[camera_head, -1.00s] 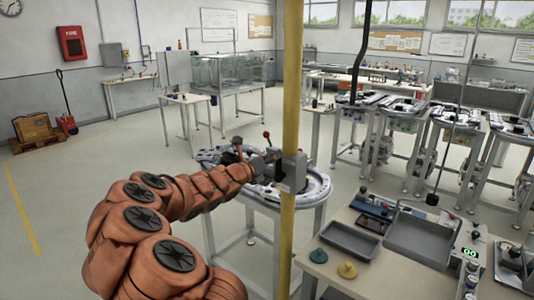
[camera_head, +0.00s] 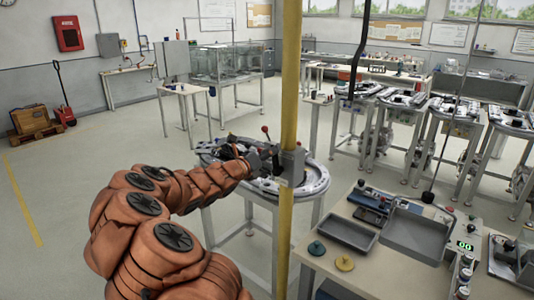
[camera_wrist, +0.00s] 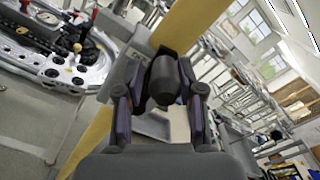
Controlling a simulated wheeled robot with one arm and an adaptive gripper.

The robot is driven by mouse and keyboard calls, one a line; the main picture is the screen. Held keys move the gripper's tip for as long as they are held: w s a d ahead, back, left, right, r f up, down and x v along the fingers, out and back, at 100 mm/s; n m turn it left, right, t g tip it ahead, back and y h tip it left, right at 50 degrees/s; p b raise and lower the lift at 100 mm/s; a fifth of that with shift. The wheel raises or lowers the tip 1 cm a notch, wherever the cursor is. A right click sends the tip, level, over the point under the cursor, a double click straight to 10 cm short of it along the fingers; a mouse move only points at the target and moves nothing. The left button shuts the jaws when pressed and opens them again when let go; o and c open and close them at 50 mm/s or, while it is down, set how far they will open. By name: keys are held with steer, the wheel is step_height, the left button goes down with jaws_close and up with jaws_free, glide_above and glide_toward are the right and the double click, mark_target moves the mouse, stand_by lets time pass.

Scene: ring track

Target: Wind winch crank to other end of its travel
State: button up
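The winch is a grey box (camera_head: 292,167) fixed to a yellow post (camera_head: 288,90). My gripper (camera_head: 268,158) is at its left side in the head view, where the crank is largely hidden. In the wrist view, the crank's dark, rounded handle (camera_wrist: 164,82) lies between the two fingertips of my gripper (camera_wrist: 162,78), which close in on its sides. The grey winch body (camera_wrist: 118,78) shows behind the fingers, against the yellow post (camera_wrist: 190,25). The crank arm itself is mostly hidden by the handle and fingers.
A round track table (camera_head: 315,185) stands just behind the post. A bench at the right front holds grey trays (camera_head: 415,232), a teal knob (camera_head: 316,248) and a yellow knob (camera_head: 345,263). Open floor lies to the left.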

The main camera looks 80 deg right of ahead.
steer(key=shift+o, duration=0.9)
steer(key=shift+r, duration=0.25)
steer(key=shift+a, duration=0.1)
steer(key=shift+w+a, duration=0.1)
steer(key=shift+w, duration=0.05)
steer(key=v, duration=1.1)
steer(key=shift+a, duration=0.3)
